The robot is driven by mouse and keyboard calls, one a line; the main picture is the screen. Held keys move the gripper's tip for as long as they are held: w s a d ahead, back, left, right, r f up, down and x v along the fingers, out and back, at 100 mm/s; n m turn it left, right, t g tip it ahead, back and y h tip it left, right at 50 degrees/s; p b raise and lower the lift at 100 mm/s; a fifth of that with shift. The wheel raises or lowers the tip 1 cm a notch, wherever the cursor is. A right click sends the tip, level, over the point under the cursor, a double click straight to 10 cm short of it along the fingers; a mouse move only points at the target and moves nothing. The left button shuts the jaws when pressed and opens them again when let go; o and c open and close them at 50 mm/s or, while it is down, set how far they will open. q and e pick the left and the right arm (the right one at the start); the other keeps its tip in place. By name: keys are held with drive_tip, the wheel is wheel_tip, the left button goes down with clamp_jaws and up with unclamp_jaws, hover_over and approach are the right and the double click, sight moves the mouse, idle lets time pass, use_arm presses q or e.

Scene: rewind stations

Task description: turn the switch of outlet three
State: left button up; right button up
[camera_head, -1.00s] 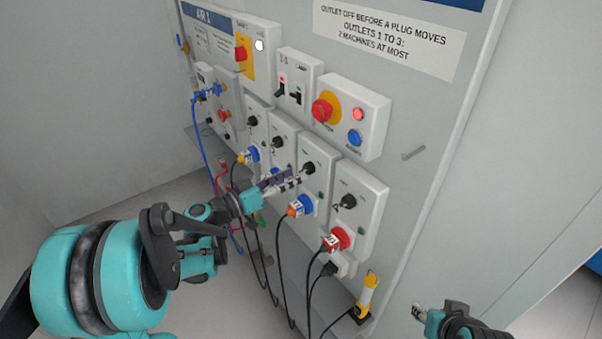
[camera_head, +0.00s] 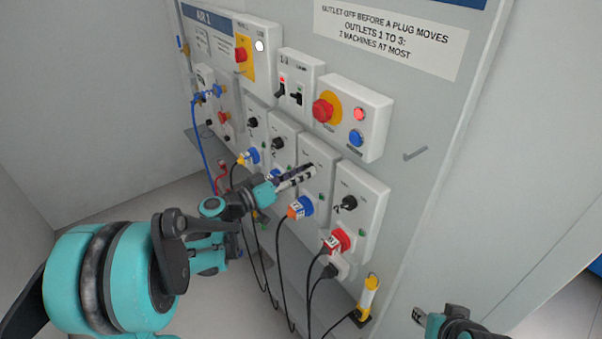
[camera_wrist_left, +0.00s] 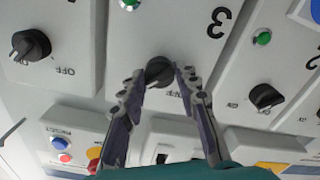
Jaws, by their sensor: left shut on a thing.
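Outlet three is a pale box (camera_head: 322,157) in the lower row on the wall board, with a blue socket (camera_head: 305,206) holding an orange-and-white plug. In the left wrist view its black switch knob (camera_wrist_left: 160,71) shows beside an upside-down figure 3. My left gripper (camera_head: 308,172) reaches this box from the left. Its fingers (camera_wrist_left: 161,77) are on either side of the knob, shut on it. In the head view the fingers hide most of the knob. My right gripper (camera_head: 419,315) is at the lower right, away from the board; its opening is unclear.
Neighbouring boxes carry similar knobs, one (camera_head: 348,203) on the right and one (camera_head: 278,143) on the left. A red emergency button (camera_head: 322,110) sits above. Black cables (camera_head: 281,265) hang below the sockets. A yellow-handled object (camera_head: 368,295) stands at the board's lower edge.

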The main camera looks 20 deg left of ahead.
use_arm(q)
drive_tip(key=shift+n, duration=0.3)
drive_tip(key=n, duration=1.7)
drive_tip(key=shift+f, duration=0.1)
drive_tip(key=shift+n, duration=0.3)
drive_tip(key=o, duration=1.1)
drive_tip(key=shift+s+a, duration=0.1)
